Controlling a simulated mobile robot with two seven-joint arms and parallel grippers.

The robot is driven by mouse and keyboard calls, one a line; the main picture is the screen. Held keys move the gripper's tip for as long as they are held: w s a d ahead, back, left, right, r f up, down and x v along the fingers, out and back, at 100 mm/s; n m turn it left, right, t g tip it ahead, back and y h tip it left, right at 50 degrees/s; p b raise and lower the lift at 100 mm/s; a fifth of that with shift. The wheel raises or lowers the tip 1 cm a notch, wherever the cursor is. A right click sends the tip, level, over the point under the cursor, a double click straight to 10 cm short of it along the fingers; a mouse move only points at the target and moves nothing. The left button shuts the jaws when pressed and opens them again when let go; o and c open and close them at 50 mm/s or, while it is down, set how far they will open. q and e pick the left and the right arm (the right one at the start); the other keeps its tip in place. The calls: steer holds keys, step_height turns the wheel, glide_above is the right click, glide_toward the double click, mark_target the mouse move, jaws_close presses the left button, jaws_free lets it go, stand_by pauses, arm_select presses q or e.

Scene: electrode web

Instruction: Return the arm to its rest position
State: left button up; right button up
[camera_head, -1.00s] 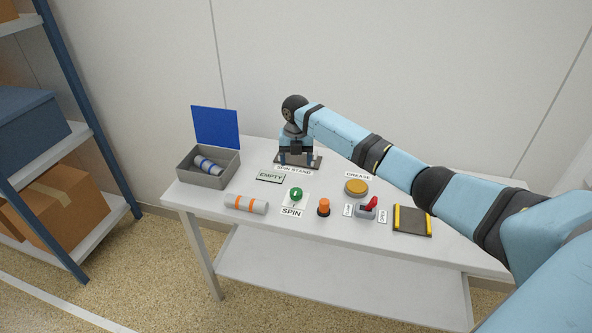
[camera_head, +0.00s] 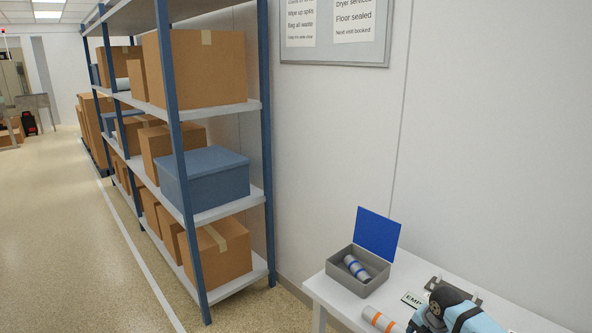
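My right arm's wrist (camera_head: 452,307), light blue with black joints, shows at the bottom right edge of the head view, over the table (camera_head: 345,300). Its fingers are not clearly visible, so I cannot tell whether that gripper is open or shut. My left arm is not in view. A grey box (camera_head: 372,284) with its blue lid (camera_head: 377,234) raised stands on the table and holds a white roll with blue bands (camera_head: 356,268). A white roll with orange bands (camera_head: 380,321) lies in front of it, left of the wrist.
The EMPTY card (camera_head: 412,299) lies beside the wrist, and part of the dark spin stand (camera_head: 453,289) shows behind it. A shelf rack (camera_head: 230,110) with cardboard boxes and a blue bin (camera_head: 205,180) stands left of the table. The floor (camera_head: 70,250) at left is open.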

steer(key=s+a+f+m+t+y+p, duration=0.1)
steer(key=s+a+f+m+t+p, duration=0.15)
steer(key=s+a+m, duration=0.4)
steer(key=s+a+f+m+t+y+p, duration=0.15)
steer(key=s+a+f+m, duration=0.25)
steer(key=s+a, duration=0.45)
steer(key=s+r+m+t+p, duration=0.1)
steer(key=s+r+m+t, duration=0.1)
steer(key=s+m, duration=0.4)
steer(key=s+r+m+t, duration=0.3)
steer(key=s+r+m, duration=0.1)
steer(key=s, duration=0.8)
steer(key=shift+r+m+p, duration=0.3)
steer(key=shift+m+p, duration=0.1)
steer(key=shift+m, duration=0.45)
